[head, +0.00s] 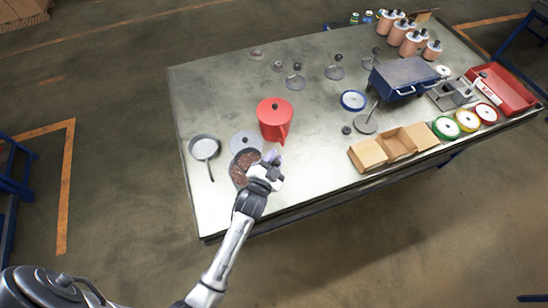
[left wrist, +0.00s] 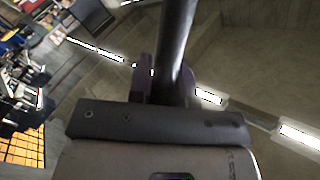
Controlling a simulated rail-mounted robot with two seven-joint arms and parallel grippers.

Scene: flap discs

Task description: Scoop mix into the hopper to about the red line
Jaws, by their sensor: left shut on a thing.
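My left gripper (head: 268,165) is over the near left part of the table, beside a dark round tub (head: 243,172) of brown mix. In the left wrist view its purple fingers (left wrist: 158,88) are shut on a dark rod-like handle (left wrist: 177,40), which looks like the scoop's. The scoop's far end is hidden. A red pot-shaped vessel (head: 273,117) with a dark knob on top stands just behind the tub. A blue box-shaped unit (head: 402,78) stands farther right. I cannot tell which one is the hopper, and no red line shows. My right gripper is not in view.
A pan (head: 204,148) with pale contents sits left of the tub, and a grey lid (head: 245,142) lies behind it. Cardboard boxes (head: 398,146), colored discs (head: 445,127) and a red tray (head: 502,88) fill the right. Several small knobbed stands (head: 296,82) stand behind.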

